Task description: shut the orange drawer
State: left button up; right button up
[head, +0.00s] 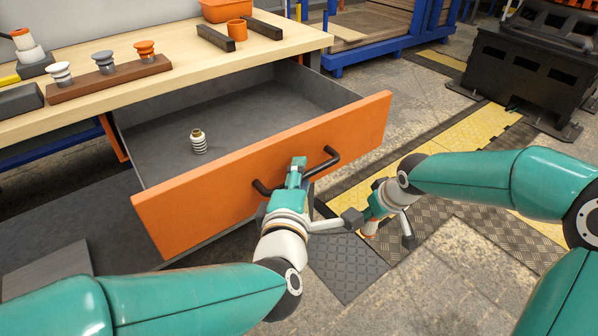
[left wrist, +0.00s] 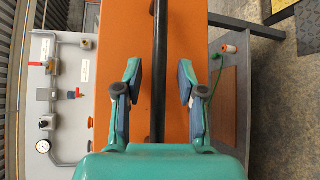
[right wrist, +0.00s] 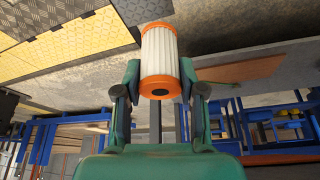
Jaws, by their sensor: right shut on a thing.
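The orange drawer (head: 240,190) is pulled well out from under the workbench, and its grey inside shows. Its black handle (head: 322,161) is on the front and also runs as a bar through the left wrist view (left wrist: 160,60). My left gripper (head: 297,172) is at the handle; in the left wrist view its fingers (left wrist: 159,88) are open, one on each side of the bar, with gaps. My right gripper (head: 373,214) is right of the drawer front, shut on a white pleated cartridge with orange ends (right wrist: 160,55).
A ribbed insulator (head: 198,143) stands inside the drawer. The benchtop (head: 185,85) above carries a brown rack (head: 110,80) with several insulators, dark bars (head: 215,38), an orange cup (head: 237,30) and an orange bin (head: 226,10). Floor in front of the drawer is mostly clear.

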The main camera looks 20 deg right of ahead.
pick_arm(q)
grip_shut()
